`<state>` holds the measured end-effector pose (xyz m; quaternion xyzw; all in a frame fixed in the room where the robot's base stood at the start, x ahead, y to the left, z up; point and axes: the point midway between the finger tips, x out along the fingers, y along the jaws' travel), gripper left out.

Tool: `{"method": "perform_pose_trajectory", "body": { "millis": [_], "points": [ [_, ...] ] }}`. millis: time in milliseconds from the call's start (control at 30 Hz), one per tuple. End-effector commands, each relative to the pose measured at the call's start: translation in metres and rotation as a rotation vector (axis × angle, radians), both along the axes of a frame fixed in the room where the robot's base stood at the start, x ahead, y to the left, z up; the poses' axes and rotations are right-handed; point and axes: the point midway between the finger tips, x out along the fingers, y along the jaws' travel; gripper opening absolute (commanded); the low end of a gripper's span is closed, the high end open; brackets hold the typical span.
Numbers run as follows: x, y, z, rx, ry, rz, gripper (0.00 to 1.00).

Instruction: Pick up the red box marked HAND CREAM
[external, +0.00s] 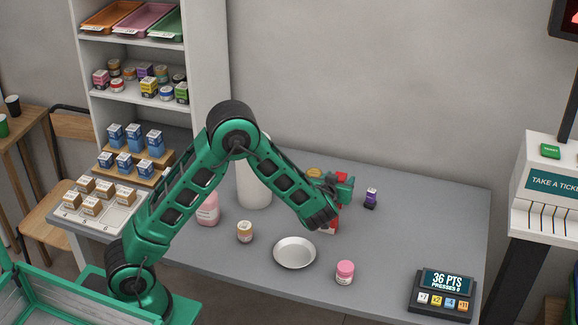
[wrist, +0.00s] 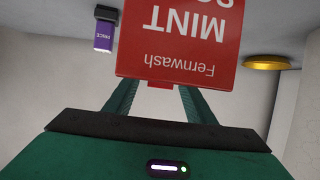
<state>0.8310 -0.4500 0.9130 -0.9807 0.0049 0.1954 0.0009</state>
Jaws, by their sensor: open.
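A red box (wrist: 185,42) fills the upper middle of the wrist view, its label upside down, reading "Fernwash" and "MINT" with a cut-off line. I can read no HAND CREAM on any box. My gripper (wrist: 158,90) is open, its two green fingers reaching towards the red box's near edge; contact cannot be told. In the external view my gripper (external: 343,190) is over the back middle of the grey counter. Red shows above it and below it (external: 331,226); my arm hides most of this, and I cannot tell whether it is one box.
A white dish (external: 294,252), pink jar (external: 345,272), small jar (external: 244,232) and white bottle (external: 254,185) stand nearby. A points keypad (external: 442,295) sits front right.

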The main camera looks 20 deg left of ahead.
Motion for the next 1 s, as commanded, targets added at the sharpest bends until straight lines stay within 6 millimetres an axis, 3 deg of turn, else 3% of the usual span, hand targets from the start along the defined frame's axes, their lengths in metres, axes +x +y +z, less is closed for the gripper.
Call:
{"method": "perform_pose_trajectory", "body": {
  "millis": [433, 767, 933, 1000],
  "points": [
    [0.047, 0.0, -0.019, -0.001, 0.0, 0.001, 0.5],
    [0.052, 0.0, -0.021, 0.0, 0.0, 0.0, 0.5],
    [0.052, 0.0, -0.021, 0.0, 0.0, 0.0, 0.09],
    [0.052, 0.0, -0.021, 0.0, 0.0, 0.0, 0.04]
  ]
}}
